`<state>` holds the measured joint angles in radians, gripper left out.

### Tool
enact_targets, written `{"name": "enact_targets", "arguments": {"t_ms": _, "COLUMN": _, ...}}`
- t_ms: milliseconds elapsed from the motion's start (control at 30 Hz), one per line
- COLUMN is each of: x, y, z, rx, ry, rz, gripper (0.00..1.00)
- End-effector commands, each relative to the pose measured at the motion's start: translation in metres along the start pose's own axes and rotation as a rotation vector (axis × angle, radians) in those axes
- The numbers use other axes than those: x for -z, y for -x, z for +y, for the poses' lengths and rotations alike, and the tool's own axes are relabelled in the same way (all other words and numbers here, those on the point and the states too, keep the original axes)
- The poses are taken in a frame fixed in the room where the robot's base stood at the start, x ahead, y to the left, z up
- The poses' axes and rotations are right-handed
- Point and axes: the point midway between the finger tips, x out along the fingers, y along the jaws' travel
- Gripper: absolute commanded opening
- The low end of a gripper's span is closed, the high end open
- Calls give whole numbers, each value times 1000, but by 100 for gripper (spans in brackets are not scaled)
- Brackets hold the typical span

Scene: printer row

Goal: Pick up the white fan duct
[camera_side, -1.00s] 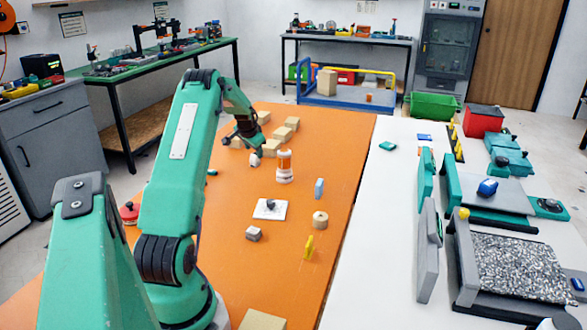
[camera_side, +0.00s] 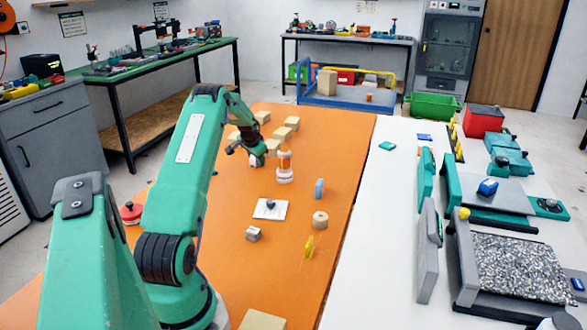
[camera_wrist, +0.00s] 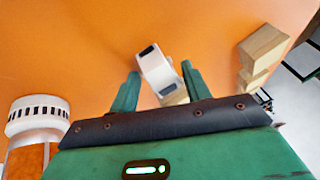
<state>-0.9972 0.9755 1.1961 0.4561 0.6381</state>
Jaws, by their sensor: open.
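The white fan duct (camera_wrist: 152,65) lies on the orange table in the wrist view. It is a small white piece with dark slots. My gripper (camera_wrist: 160,72) is open, with one green finger on each side of the duct's near part. I cannot tell whether the fingers touch it. In the side view my gripper (camera_side: 255,160) is low over the table, just left of the white and orange cylinder, and it hides the duct almost wholly.
The white and orange cylinder (camera_side: 284,168) stands close by; it also shows at left in the wrist view (camera_wrist: 38,118). Several tan blocks (camera_side: 283,133) lie behind my gripper. A white plate (camera_side: 270,209), a grey block (camera_side: 253,234) and a tan roll (camera_side: 320,219) lie nearer, with bare orange table between.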

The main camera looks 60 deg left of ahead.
Motion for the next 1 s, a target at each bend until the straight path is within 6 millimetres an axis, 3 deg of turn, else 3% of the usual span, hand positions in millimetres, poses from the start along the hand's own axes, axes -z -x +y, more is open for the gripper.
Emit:
{"name": "enact_targets", "arguments": {"t_ms": 467, "x": 0, "y": 0, "z": 0, "rx": 0, "ry": 0, "rz": 0, "gripper": 48}}
{"name": "enact_targets", "arguments": {"t_ms": 667, "x": 0, "y": 0, "z": 0, "rx": 0, "ry": 0, "rz": 0, "gripper": 13}}
{"name": "enact_targets", "arguments": {"t_ms": 1000, "x": 0, "y": 1, "z": 0, "rx": 1, "ry": 0, "rz": 1, "gripper": 13}}
